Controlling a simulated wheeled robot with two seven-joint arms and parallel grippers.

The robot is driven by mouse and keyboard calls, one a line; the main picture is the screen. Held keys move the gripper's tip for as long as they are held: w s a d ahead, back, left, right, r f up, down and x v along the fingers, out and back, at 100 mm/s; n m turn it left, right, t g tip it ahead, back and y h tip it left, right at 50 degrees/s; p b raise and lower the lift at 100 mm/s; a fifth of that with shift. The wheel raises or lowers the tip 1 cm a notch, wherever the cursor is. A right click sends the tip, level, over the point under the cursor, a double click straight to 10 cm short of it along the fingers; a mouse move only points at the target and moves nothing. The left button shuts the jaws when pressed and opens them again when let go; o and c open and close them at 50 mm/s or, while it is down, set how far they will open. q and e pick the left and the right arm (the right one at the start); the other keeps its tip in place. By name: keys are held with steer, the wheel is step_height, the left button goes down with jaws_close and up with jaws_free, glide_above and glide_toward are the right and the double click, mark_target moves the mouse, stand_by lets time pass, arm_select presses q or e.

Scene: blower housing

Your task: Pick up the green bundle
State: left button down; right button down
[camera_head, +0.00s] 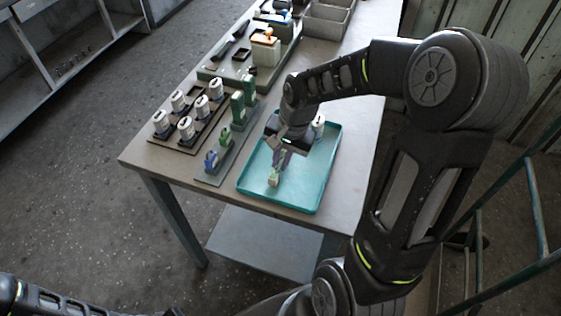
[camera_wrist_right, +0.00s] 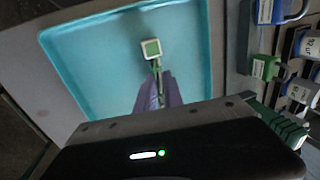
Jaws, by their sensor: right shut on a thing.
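My right gripper (camera_head: 279,160) is over the teal tray and shut on the green bundle (camera_head: 273,180), a small green piece with a pale end. My left gripper is out of view; only part of the left arm shows at the bottom left.
The teal tray (camera_head: 300,204) also holds a white canister (camera_head: 318,124) behind the gripper. To its left, a grey rack holds blue locks (camera_head: 211,161) and green pieces (camera_head: 238,109). Several white canisters (camera_head: 161,122) stand in dark holders farther left.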

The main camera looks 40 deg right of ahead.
mark_target(281, 162)
step_height(281, 162, up, 10)
steer(key=b, duration=0.1)
steer(key=shift+f, duration=0.15)
stand_by(0.5)
